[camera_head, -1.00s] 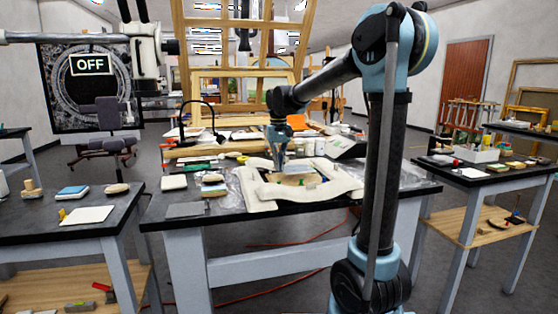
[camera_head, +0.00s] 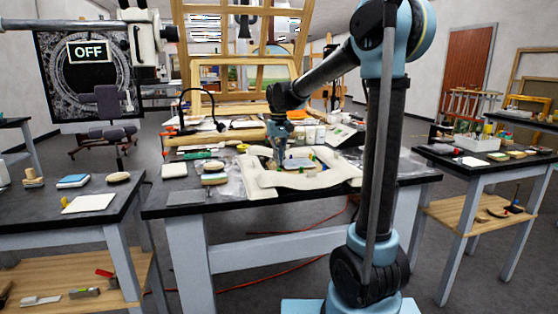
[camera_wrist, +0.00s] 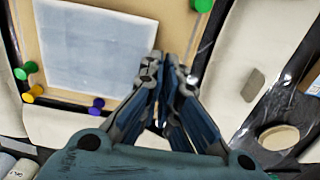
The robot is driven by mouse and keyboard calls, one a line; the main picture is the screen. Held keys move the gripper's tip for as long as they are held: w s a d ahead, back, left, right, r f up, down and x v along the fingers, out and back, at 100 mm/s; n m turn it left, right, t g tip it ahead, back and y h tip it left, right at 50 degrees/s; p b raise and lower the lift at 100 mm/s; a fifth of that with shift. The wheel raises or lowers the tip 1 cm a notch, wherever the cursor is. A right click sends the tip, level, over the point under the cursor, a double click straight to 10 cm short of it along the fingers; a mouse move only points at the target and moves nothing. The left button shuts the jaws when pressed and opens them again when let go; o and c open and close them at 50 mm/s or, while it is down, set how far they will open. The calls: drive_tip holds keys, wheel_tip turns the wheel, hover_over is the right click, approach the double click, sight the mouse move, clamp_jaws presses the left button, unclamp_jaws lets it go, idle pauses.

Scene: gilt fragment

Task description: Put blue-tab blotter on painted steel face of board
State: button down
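A pale blue-grey rectangular panel (camera_wrist: 95,45) lies on a tan board (camera_wrist: 75,92) in the wrist view. It also shows in the head view (camera_head: 299,163), inside a cream padded surround. I cannot tell whether this panel is the board's painted steel face or a sheet. My gripper (camera_wrist: 170,66) is just beside the panel's lower right corner, its fingertips drawn close together with nothing clearly seen between them. It is low over the board in the head view (camera_head: 281,164). A small pad with a blue layer (camera_head: 213,179) lies left of the surround; no blue tab can be made out.
The cream padded surround (camera_head: 262,181) rings the board. Green (camera_wrist: 19,73), yellow (camera_wrist: 37,91) and purple (camera_wrist: 97,103) pegs stand around the panel. A grey plate (camera_head: 185,197) lies at the table's front left. A blue-topped block (camera_head: 73,181) is on the left table.

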drive_tip(key=shift+f, duration=0.45)
idle(0.5)
drive_tip(key=c, duration=1.7)
unclamp_jaws()
